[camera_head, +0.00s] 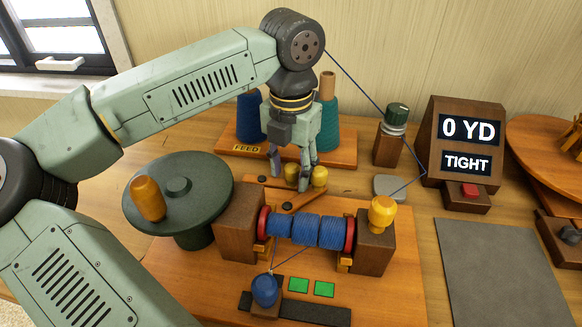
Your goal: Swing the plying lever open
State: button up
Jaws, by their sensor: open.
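The plying lever appears to be the low wooden arm (303,200) with small yellow knobs, behind the winding bobbin. One yellow knob (320,175) stands just right of my fingers. Another yellow knob (291,172) shows between my fingers. My gripper (290,178) is open and points down over this spot, its fingers on either side of that knob. I cannot tell whether the fingers touch it. My gripper hides part of the lever and its base, so its full angle is unclear.
The feed stand (340,152) with blue and teal spools is close behind my gripper. The blue-wound bobbin (306,229) is in front, the green crank wheel (205,205) left. A thread runs to the display box (440,125), reading "0 YD" and "TIGHT". A grey mat (500,270) lies clear at right.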

aim_at(291, 168)
notch_tip(291, 168, up, 12)
dwell(0.6)
jog(key=shift+s, duration=0.1)
